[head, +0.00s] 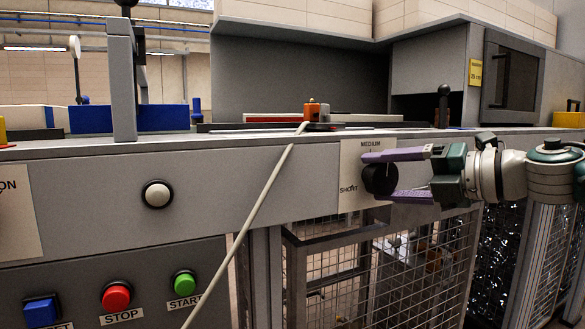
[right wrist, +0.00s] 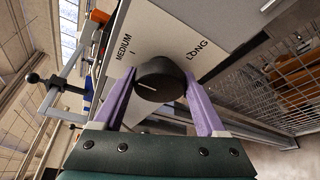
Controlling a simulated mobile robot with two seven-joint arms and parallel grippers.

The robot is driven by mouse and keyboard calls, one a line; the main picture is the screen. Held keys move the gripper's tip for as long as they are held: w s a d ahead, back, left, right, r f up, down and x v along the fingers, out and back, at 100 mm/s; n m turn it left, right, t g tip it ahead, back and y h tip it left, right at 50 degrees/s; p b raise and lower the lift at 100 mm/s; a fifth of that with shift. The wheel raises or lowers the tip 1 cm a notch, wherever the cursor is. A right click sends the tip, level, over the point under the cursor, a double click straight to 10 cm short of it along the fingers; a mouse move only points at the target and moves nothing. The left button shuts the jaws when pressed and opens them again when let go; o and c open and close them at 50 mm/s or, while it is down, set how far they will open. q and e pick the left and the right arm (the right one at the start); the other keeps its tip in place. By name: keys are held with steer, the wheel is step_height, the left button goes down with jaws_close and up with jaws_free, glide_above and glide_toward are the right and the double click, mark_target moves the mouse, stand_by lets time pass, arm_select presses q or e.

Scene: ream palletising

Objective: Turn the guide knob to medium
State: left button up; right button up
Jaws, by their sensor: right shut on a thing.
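The guide knob (head: 379,179) is a round black knob on a pale label plate (head: 352,153) on the machine's front. In the head view the plate reads MEDIUM above the knob and SHORT to its left. The right wrist view shows the knob (right wrist: 160,80) with MEDIUM at upper left and LONG at upper right. A short white line on the knob's face lies left of centre, out of line with the MEDIUM mark. My right gripper (head: 371,176) has its purple fingers on both sides of the knob, shut on it. My left gripper is out of view.
A grey cable or rod (head: 258,205) slants across the front panel. A white button (head: 157,194), red STOP button (head: 116,296), green START button (head: 185,283) and blue button (head: 42,311) are at left. Wire mesh (head: 424,265) stands below the knob.

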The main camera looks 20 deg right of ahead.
stand_by(0.4)
steer(key=o, duration=1.3)
steer(key=shift+s, duration=0.1)
steer(key=v, duration=0.9)
steer(key=shift+s+d+r, duration=0.1)
steer(key=shift+s+d, duration=0.1)
steer(key=shift+s, duration=0.15)
